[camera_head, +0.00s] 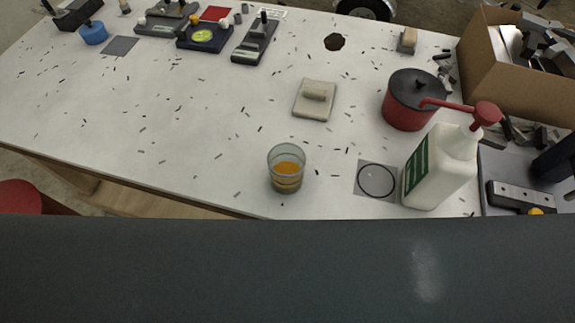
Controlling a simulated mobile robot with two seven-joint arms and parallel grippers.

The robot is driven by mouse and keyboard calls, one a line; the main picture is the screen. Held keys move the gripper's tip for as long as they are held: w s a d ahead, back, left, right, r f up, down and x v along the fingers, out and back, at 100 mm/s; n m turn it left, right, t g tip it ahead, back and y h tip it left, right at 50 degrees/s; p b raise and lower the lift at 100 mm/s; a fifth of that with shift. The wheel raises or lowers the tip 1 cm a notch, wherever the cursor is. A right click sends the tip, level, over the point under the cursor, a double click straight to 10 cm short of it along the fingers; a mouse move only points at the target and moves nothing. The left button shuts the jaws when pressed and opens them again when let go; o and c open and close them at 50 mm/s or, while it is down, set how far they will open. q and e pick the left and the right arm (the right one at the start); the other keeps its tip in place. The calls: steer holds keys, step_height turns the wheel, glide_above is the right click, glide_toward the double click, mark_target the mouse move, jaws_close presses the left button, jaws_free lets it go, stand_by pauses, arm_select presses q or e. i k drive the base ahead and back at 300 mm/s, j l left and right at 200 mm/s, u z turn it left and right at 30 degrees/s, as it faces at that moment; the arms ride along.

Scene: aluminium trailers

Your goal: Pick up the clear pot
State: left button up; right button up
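The clear pot (286,168) looks like a see-through cup with amber liquid in its lower part. It stands upright on the white table (190,130), close to the front edge and near the middle of the view. Nothing touches it. Neither my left gripper nor my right gripper shows in the head view.
A white bottle (435,172) with a red pump stands to the right, beside a square with a black ring (377,180). Behind are a red pot with dark lid (408,105) and a beige block (315,100). A cardboard box (500,75) stands far right. Small dark shavings litter the table.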

mark_target(286, 163)
steer(key=k+j+z, duration=0.2)
steer(key=j, duration=0.35)
steer(key=k+j+z, duration=0.2)
steer(key=k+j, duration=0.2)
steer(key=k+j+z, duration=0.15)
steer(key=k+j, duration=0.2)
steer(key=j, duration=0.25)
